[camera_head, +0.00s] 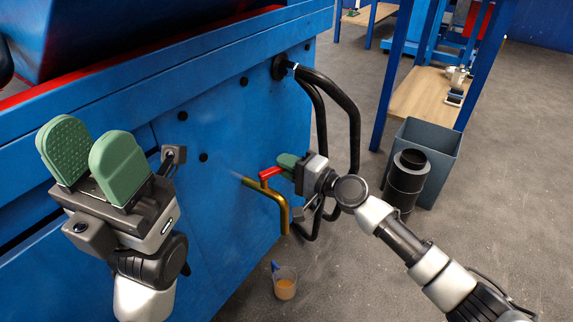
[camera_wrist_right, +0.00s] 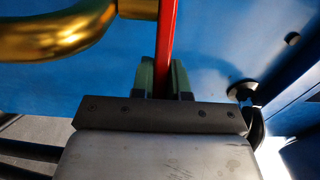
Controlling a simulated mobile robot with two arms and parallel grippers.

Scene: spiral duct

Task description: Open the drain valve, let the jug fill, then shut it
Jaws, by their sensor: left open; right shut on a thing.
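The brass drain pipe (camera_head: 283,206) comes out of the blue machine panel and bends down. Its red valve handle (camera_head: 269,174) sits on top of the pipe and points to the right. My right gripper (camera_head: 287,164) is shut on this handle; in the right wrist view the red handle (camera_wrist_right: 168,35) runs between the green fingers (camera_wrist_right: 163,75), beside the brass pipe (camera_wrist_right: 60,35). The clear jug (camera_head: 285,284) stands on the floor below the spout with orange-brown liquid in it. I cannot make out a stream. My left gripper (camera_head: 92,155) is open and empty, raised at the left.
Black hoses (camera_head: 345,110) hang from the machine (camera_head: 240,120) just behind my right gripper. A grey bin (camera_head: 438,150) and a black cylinder (camera_head: 407,180) stand to the right. A wooden-shelved rack (camera_head: 420,95) is behind them. The grey floor around the jug is clear.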

